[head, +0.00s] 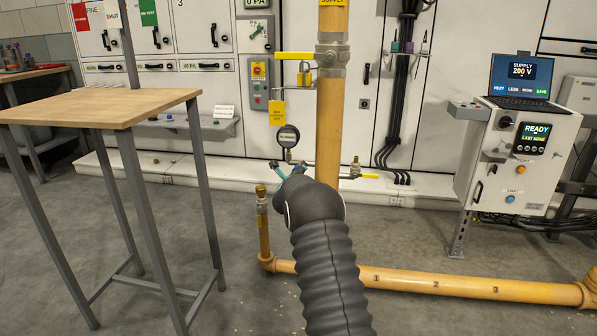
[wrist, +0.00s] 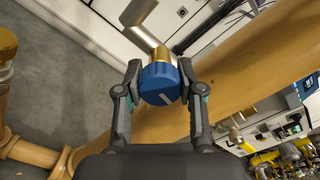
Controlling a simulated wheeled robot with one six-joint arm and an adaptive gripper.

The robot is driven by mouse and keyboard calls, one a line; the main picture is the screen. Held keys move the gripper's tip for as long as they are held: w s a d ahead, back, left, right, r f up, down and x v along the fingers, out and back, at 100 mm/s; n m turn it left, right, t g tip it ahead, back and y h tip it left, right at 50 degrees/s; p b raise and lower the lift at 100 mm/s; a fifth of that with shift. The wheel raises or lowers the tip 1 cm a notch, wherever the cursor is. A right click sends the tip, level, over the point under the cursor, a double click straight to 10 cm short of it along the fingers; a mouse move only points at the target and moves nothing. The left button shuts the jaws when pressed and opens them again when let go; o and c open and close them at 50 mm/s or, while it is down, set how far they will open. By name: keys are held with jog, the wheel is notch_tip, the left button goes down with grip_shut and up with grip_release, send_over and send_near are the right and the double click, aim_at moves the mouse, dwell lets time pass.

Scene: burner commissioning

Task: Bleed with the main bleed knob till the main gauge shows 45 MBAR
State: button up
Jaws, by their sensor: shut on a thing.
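A blue knob (wrist: 158,84) with a white mark line sits on a brass and silver fitting in the wrist view; it appears to be the main bleed knob. My gripper (wrist: 160,76) is shut on it, one finger on each side. In the head view my gripper (head: 288,173) is partly hidden behind my dark arm, and the knob cannot be made out there. The round main gauge (head: 288,136) stands just above my gripper, beside the yellow vertical pipe (head: 330,120). Its reading is too small to tell.
A wooden-topped table (head: 100,103) stands at the left. A floor-level yellow pipe (head: 430,285) runs right. A control cabinet (head: 515,160) with a laptop (head: 520,80) stands at the right, its screen showing "READY". A yellow-handled valve (head: 296,55) is on the pipe above. Open floor lies between.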

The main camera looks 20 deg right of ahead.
jog(key=shift+f+n+b, duration=0.1)
jog(key=shift+n+b, duration=0.3)
jog(key=n+b, duration=0.2)
jog(key=shift+n, duration=0.3)
jog(key=n+b, duration=0.1)
jog(key=n, duration=0.4)
jog(key=shift+n+b, duration=0.3)
jog(key=shift+b, duration=0.1)
jog(key=n, duration=0.5)
jog(key=shift+r+p, duration=0.2)
jog(key=shift+p, duration=0.15)
jog(key=n+p, duration=0.1)
jog(key=n, duration=0.5)
jog(key=shift+p, duration=0.35)
jog(key=o, duration=1.2)
jog(key=shift+a, duration=0.1)
jog(key=shift+c, duration=0.2)
